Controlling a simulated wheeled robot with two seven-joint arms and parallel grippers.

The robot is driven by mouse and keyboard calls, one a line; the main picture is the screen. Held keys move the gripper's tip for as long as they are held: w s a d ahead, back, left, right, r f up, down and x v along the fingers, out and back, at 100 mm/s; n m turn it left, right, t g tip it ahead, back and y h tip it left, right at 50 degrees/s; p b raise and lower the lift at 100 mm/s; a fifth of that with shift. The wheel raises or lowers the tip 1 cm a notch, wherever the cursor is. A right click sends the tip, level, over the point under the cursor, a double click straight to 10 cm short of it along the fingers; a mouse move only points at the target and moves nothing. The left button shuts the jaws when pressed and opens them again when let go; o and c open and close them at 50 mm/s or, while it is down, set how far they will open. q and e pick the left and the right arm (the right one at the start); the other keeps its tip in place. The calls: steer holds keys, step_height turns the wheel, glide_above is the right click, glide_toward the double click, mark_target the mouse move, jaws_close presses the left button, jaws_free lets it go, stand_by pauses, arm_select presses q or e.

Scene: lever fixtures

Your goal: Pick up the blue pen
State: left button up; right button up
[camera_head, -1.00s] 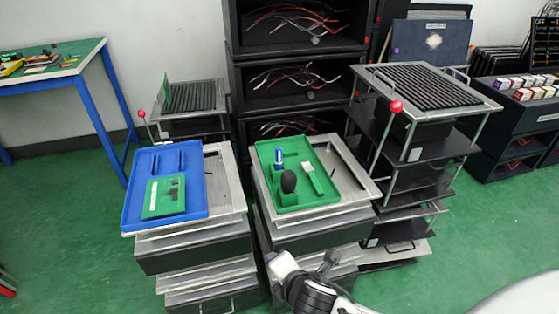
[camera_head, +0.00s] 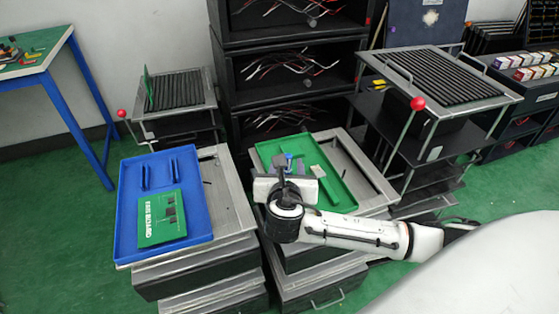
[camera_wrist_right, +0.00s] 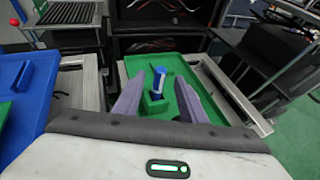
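In the head view only a bit of the blue pen (camera_head: 289,157) shows behind my right gripper (camera_head: 286,168), which hangs over the tray (camera_head: 340,192). In the wrist view the two grey-purple fingers of my right gripper (camera_wrist_right: 160,82) are apart, one on each side of the pen, with gaps and nothing held. Whether the tips are level with the pen cannot be told. My left gripper is out of view.
A white-handled brush (camera_head: 318,171) lies in the tray close to the gripper. A blue tray (camera_head: 127,205) with a green board (camera_head: 162,217) is to the left. A rack with a red-knobbed lever (camera_head: 418,103) stands to the right.

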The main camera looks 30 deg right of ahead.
mark_target(289, 160)
steer(key=x, duration=0.3)
steer(key=shift+w+d+b, duration=0.2)
steer(key=shift+d+b, duration=0.1)
steer(key=b+x, duration=0.1)
steer(key=x, duration=0.4)
steer(key=shift+w+d, duration=0.15)
steer(key=shift+w, duration=0.2)
jaws_close()
